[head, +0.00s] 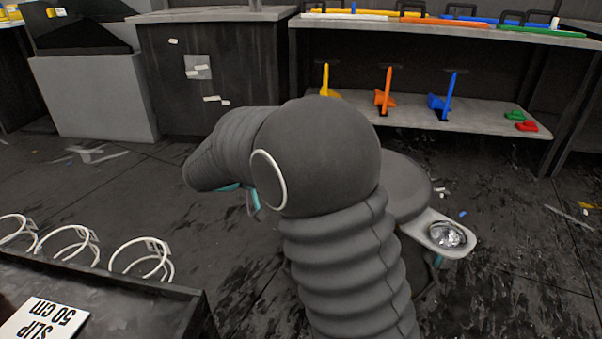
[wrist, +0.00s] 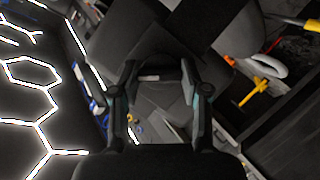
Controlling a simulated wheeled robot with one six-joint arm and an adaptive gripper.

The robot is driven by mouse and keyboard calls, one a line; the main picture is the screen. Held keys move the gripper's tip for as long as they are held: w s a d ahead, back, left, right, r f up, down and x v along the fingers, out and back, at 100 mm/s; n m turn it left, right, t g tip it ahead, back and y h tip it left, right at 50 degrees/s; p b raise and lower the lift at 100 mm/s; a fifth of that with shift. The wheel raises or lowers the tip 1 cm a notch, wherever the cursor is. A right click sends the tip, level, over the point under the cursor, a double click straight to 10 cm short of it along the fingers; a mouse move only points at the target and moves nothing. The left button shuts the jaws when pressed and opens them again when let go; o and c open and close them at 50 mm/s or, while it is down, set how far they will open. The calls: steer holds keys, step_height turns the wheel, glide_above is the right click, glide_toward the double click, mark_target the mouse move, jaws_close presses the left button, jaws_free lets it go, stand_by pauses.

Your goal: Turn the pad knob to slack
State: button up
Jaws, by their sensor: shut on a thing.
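In the head view my gripper (head: 244,194) is mostly hidden behind my own dark arm; only teal bits of it show below the wrist. In the wrist view my gripper (wrist: 157,92) has its two fingers apart, closed on a dark grey thing (wrist: 160,72) between them. The thing is dim and partly covered by the fingers, and I cannot tell its shape or whether it is the pad knob. No knob or slack marking can be made out in either view.
A dark bench (head: 110,310) with several white rings (head: 140,258) and an upside-down "SLIP 50 CM" card (head: 45,320) is at lower left. A grey shelf (head: 490,130) with coloured tools stands at the back right. Open littered floor (head: 110,190) lies at left.

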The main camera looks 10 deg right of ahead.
steer(key=shift+s+d+f+m+t+h+p, duration=0.1)
steer(key=shift+m+t+h+p, duration=0.2)
steer(key=shift+m+t+p, duration=3.2)
steer(key=shift+s+a+f+m+t+h+p, duration=0.1)
steer(key=shift+m+t+h+p, duration=0.3)
steer(key=shift+m, duration=6.25)
steer(key=shift+d+f+m+t+h+p, duration=0.15)
steer(key=shift+m+t+p, duration=1.8)
steer(key=shift+m, duration=3.1)
